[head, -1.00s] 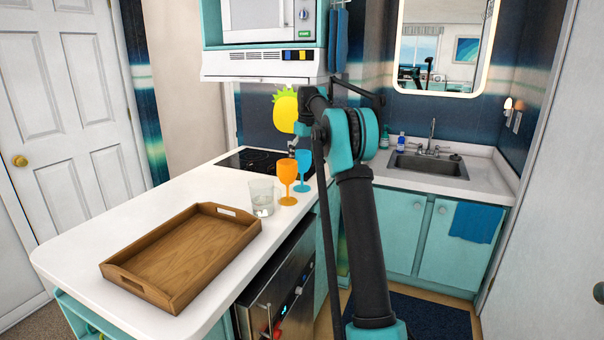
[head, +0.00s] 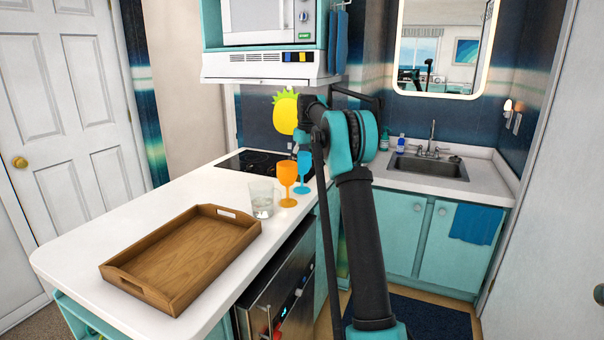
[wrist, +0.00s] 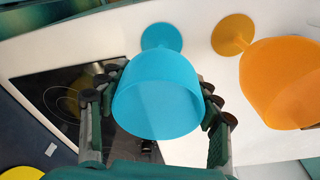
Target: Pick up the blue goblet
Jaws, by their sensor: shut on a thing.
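The blue goblet (wrist: 158,95) fills the middle of the wrist view, its bowl toward the camera and its round foot beyond. My gripper (wrist: 165,92) has a finger on each side of the bowl and is shut on it. In the head view the blue goblet (head: 303,172) is upright at the counter's right edge, just behind the orange goblet. My arm partly covers the gripper there. I cannot tell whether the foot is clear of the counter.
The orange goblet (head: 287,182) stands close beside it, also in the wrist view (wrist: 285,85). A clear glass (head: 262,198) and a wooden tray (head: 160,283) are on the white counter (head: 90,232). A dark cooktop (head: 240,160) lies behind. A yellow pineapple shape (head: 285,112) shows above.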

